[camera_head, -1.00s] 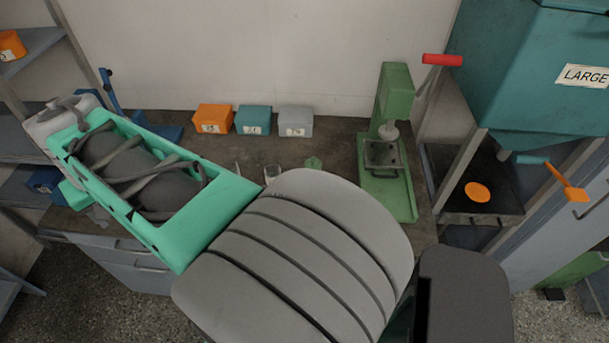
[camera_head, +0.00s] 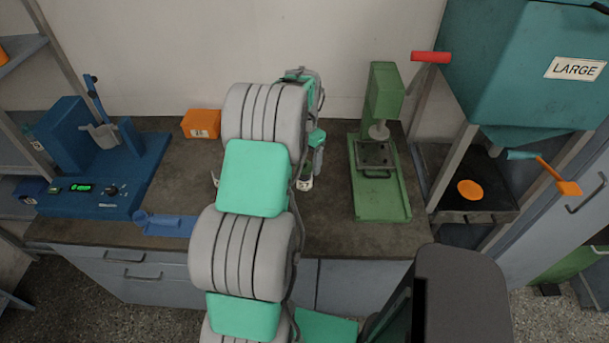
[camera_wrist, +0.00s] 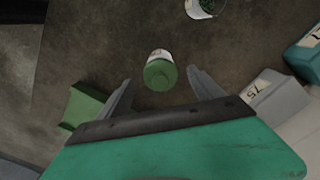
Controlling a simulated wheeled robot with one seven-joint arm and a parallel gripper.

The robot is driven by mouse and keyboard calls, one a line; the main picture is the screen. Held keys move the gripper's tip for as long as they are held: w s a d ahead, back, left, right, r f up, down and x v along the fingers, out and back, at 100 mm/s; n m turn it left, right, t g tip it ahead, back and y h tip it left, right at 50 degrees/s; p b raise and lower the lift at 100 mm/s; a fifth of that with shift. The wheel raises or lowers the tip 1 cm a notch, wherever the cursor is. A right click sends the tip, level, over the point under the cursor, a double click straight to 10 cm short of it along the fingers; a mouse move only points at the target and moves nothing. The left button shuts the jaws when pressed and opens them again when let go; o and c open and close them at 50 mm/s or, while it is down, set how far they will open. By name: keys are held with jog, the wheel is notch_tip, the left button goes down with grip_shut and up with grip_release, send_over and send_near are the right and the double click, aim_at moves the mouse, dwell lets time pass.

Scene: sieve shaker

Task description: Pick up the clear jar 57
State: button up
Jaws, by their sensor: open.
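In the wrist view, my open gripper (camera_wrist: 160,92) has its two fingers either side of a green-topped container (camera_wrist: 160,73) with a white label. The number on it cannot be read, and I cannot tell whether the fingers are level with it. A labelled container (camera_head: 304,183) shows below my gripper in the head view, partly covered. A clear jar (camera_wrist: 205,8) with dark green contents is cut by the top edge of the wrist view, apart from the fingers. I cannot read a 57 on either. My arm hides part of the bench in the head view.
A green press (camera_head: 380,180) stands right of my gripper. A grey box (camera_wrist: 275,100) marked 75 and a teal box (camera_wrist: 306,52) lie right in the wrist view. An orange box (camera_head: 201,124) and a blue machine (camera_head: 95,175) stand left in the head view.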

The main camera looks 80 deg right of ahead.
jog(key=shift+d+f, duration=0.1)
jog(key=shift+f, duration=0.6)
grip_shut()
dwell(0.3)
